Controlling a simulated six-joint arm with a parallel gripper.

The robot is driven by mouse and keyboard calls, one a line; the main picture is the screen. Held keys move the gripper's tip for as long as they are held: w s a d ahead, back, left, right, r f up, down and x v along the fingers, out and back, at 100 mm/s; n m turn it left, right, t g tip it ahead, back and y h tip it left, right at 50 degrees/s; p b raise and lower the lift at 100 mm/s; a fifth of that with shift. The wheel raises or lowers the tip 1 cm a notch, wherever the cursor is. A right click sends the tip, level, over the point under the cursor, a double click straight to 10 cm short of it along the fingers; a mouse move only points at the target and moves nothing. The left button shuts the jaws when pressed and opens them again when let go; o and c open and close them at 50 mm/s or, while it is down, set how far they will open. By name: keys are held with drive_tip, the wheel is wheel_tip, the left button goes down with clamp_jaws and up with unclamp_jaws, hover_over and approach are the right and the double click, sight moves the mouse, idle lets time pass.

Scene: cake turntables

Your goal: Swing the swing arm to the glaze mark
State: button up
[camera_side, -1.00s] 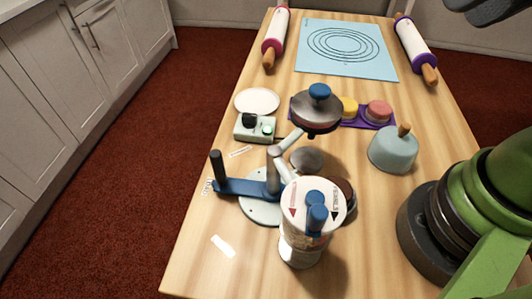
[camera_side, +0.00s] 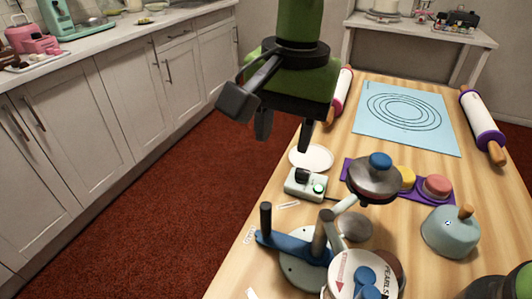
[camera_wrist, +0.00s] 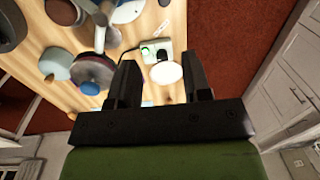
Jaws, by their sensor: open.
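The swing arm (camera_side: 288,243) is a blue bar on a round pale base (camera_side: 301,274), with a dark upright post (camera_side: 266,219) at its left end. The bar points left from a grey column (camera_side: 319,238). Small lettering (camera_side: 249,236) lies on the table beside the bar's left end. A white label strip (camera_side: 289,205) lies behind the bar and another (camera_side: 252,293) in front. I cannot read which is the glaze mark. My gripper (camera_side: 284,133) is open and empty, high behind the swing arm. The wrist view shows its two fingers (camera_wrist: 160,82) apart.
A shaker-like container (camera_side: 361,273) stands close right of the base. A small control box (camera_side: 305,184) and white plate (camera_side: 311,157) lie behind the swing arm. A grey dish with blue knob (camera_side: 374,178) and a blue-grey dome (camera_side: 451,231) stand right. The table's left edge is near.

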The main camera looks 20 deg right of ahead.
sight(265, 206)
drive_tip(key=shift+m+h, duration=0.3)
drive_tip(key=a+f, duration=0.2)
drive_tip(key=f, duration=0.1)
drive_tip(key=shift+s+a+f, duration=0.1)
drive_tip(key=shift+a+f, duration=0.2)
drive_tip(key=shift+a, duration=0.05)
wheel_tip(265, 206, down, 10)
drive_tip(key=shift+r, duration=0.35)
drive_tip(key=c, duration=0.7)
drive_tip(key=shift+s, duration=0.1)
drive_tip(key=shift+s+a, duration=0.8)
drive_tip(key=shift+s, duration=0.35)
